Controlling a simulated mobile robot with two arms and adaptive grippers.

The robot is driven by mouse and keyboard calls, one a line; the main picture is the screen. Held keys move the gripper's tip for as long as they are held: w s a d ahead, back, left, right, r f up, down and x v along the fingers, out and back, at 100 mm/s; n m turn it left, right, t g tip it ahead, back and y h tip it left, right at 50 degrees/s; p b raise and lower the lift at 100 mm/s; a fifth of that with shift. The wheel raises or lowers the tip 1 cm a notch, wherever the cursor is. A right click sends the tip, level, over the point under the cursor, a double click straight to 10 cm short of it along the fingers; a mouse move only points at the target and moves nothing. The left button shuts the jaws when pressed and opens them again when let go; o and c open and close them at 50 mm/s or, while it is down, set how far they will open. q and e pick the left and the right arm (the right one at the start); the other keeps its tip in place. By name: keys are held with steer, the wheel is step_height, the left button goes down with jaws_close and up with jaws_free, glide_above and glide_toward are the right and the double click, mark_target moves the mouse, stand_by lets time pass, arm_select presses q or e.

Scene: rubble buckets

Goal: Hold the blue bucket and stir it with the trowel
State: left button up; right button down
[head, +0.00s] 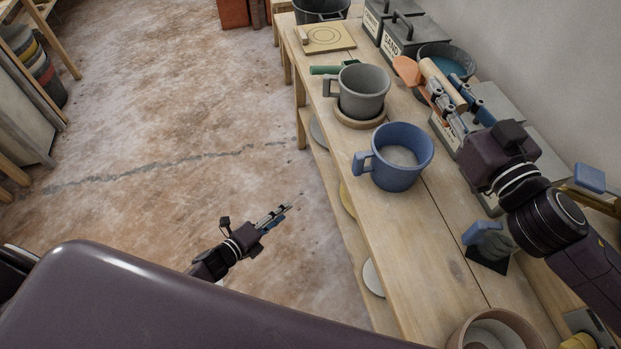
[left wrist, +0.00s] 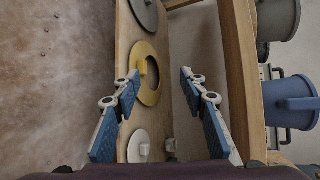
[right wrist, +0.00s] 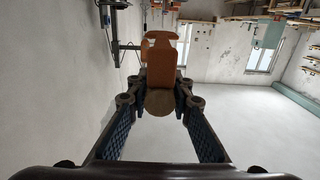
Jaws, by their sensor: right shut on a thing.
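The blue bucket (head: 392,172) stands upright on the wooden bench, its handle towards the left and pale grey material inside. It also shows at the right edge of the left wrist view (left wrist: 290,103). My right gripper (head: 446,88) is shut on the trowel's tan handle (head: 437,80), beyond and right of the blue bucket. The trowel's orange part (head: 407,70) points away; it also shows in the right wrist view (right wrist: 160,62). My left gripper (head: 286,209) is open and empty, out over the floor left of the bench. In the left wrist view its fingers (left wrist: 157,78) are apart.
A grey bucket (head: 362,95) stands on a round wooden board behind the blue bucket. A dark bucket with blue contents (head: 458,62) and sand and cement boxes (head: 408,42) stand along the wall. A beige bucket (head: 488,330) is at the front. The bench in front of the blue bucket is clear.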

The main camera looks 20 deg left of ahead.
arm_select(q)
steer(key=w+d+r+m+h, duration=0.3)
steer(key=d+r+m+h, duration=0.1)
steer(key=r+m, duration=0.5)
arm_select(e)
steer(key=shift+r, duration=0.1)
arm_select(q)
steer(key=m+g+h, duration=0.4)
steer(key=m+h, duration=0.2)
steer(key=m, duration=0.7)
glide_toward(353, 171)
steer(key=x, duration=1.1)
steer(key=shift+w+d+f, duration=0.1)
steer(key=shift+w, duration=0.05)
steer(key=shift+c, duration=0.6)
